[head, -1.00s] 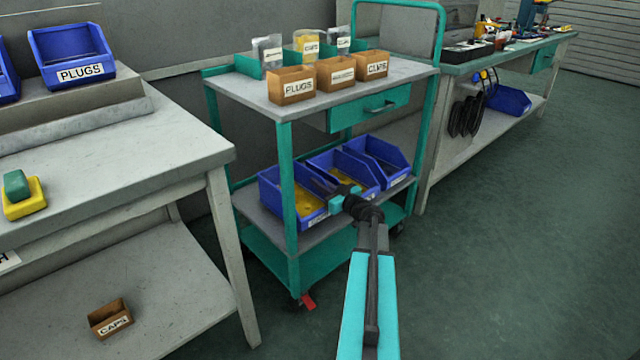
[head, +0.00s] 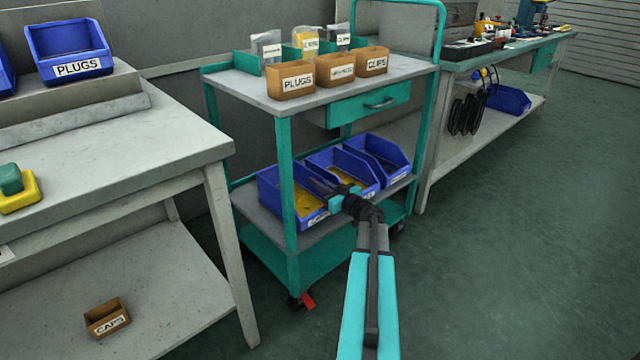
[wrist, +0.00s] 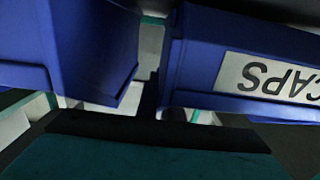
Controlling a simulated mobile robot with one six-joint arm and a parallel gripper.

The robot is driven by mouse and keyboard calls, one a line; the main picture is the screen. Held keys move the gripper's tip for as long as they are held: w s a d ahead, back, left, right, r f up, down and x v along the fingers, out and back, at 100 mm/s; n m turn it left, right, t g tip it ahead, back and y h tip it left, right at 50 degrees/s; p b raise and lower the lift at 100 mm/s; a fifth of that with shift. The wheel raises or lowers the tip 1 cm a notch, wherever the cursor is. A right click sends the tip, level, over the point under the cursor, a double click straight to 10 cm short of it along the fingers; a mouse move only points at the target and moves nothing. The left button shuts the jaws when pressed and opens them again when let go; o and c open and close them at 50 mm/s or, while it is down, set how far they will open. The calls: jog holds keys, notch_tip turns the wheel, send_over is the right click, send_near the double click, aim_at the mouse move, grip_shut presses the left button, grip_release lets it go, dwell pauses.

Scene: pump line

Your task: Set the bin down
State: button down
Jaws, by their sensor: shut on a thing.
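Three blue bins stand side by side at the cart's lower shelf (head: 256,221): a left bin (head: 268,195), a middle bin (head: 366,184) and a right bin (head: 389,158). Yellow contents show in the left and middle bins. The wrist view shows a blue bin with an upside-down CAPS label (wrist: 275,77) and another blue bin (wrist: 95,45) across a narrow gap. The fingertips and the left bin's underside are hidden.
The cart's green post (head: 288,190) stands in front of the left bin. Small cardboard boxes (head: 290,86) stand on the cart's top. A grey workbench (head: 130,140) is at the left, with a CAPS box (head: 107,308) on its lower shelf. Open floor lies right.

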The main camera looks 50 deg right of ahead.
jog(key=shift+f, duration=0.1)
dwell(0.3)
jog(key=c, duration=1.9)
grip_release()
jog(key=shift+r+p, duration=0.3)
jog(key=shift+p, duration=0.05)
jog(key=s+p, duration=0.3)
jog(key=s, duration=0.9)
jog(key=shift+a+r+p, duration=0.25)
jog(key=shift+a+p, duration=0.05)
jog(key=shift+a, duration=0.15)
